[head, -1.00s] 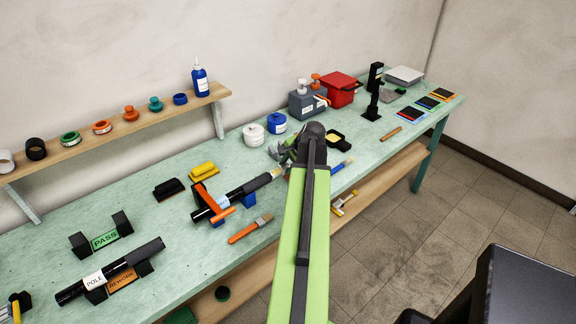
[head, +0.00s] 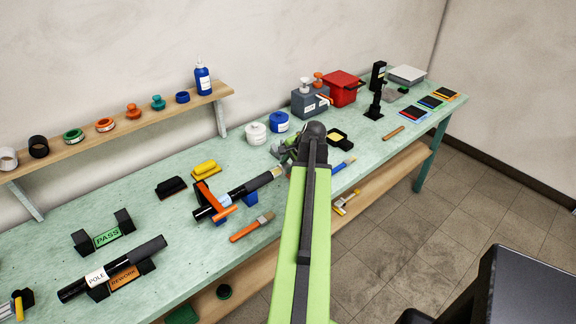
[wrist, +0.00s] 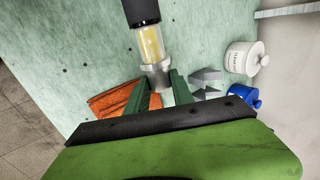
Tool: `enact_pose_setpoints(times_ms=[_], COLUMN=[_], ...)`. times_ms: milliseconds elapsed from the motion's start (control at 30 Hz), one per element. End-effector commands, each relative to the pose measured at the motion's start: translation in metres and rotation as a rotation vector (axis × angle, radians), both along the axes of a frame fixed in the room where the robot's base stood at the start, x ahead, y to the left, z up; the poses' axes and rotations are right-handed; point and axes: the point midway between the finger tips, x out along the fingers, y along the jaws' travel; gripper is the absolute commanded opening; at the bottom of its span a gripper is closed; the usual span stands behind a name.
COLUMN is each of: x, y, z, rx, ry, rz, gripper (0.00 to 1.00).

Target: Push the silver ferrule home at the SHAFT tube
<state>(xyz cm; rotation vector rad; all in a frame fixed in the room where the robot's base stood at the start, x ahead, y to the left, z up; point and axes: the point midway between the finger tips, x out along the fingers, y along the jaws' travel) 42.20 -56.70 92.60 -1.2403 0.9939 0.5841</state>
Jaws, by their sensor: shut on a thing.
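The black tube (head: 243,194) lies in a blue cradle under an orange clamp in the head view; its label is too small to read. In the wrist view the tube's dark end (wrist: 142,12) comes in from the top, with a yellowish section (wrist: 150,44) below it. The silver ferrule (wrist: 156,72) sits around the lower end of that section, with yellow still showing between it and the dark tube. My gripper (wrist: 160,82) is shut on the ferrule, one green finger on each side. In the head view my arm hides most of the gripper and the ferrule.
The orange clamp (head: 213,200) stands over the tube, and an orange-handled brush (head: 250,229) lies in front. White (head: 255,134) and blue (head: 279,122) pots stand behind my gripper. A grey dispenser box (head: 309,102) is further back. Bare bench shows left of the brush.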

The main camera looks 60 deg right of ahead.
Motion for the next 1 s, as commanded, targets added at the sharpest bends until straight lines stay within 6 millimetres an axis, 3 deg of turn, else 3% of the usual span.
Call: enact_pose_setpoints(times_ms=[1000], x=[0.004], y=[0.011], z=[0.000], rx=[0.000], ry=[0.000], rz=[0.001], gripper=[0.00])
